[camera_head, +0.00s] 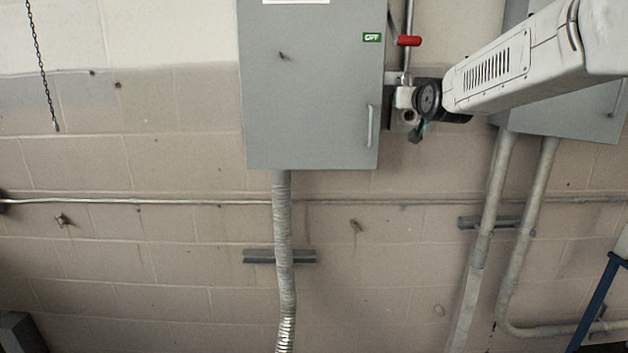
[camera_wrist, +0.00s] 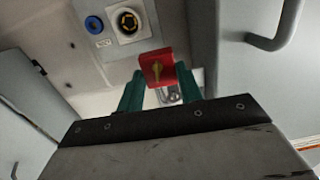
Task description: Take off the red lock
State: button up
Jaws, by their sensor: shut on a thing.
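The red lock (camera_wrist: 157,66) shows in the wrist view, with a brass keyhole on its face. It sits between the green fingers of my gripper (camera_wrist: 160,85), which is shut on it. A shiny metal piece (camera_wrist: 170,96) shows behind the fingers; I cannot tell whether it is the lock's shackle or whether the lock is still hooked to anything. In the head view my gripper (camera_head: 417,130) is small and dark, just right of the grey cabinet's lower right side. The lock cannot be made out there.
A grey cabinet (camera_head: 310,90) has a green OFF label (camera_head: 372,37), a red-handled lever (camera_head: 409,41) and a door handle (camera_head: 370,126). A second cabinet (camera_head: 580,120) stands right.

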jog(key=shift+r, duration=0.25)
jog(key=shift+r, duration=0.35)
jog(key=shift+r, duration=0.45)
jog(key=shift+d, duration=0.1)
jog(key=shift+d, duration=1.95)
jog(key=shift+s, duration=2.45)
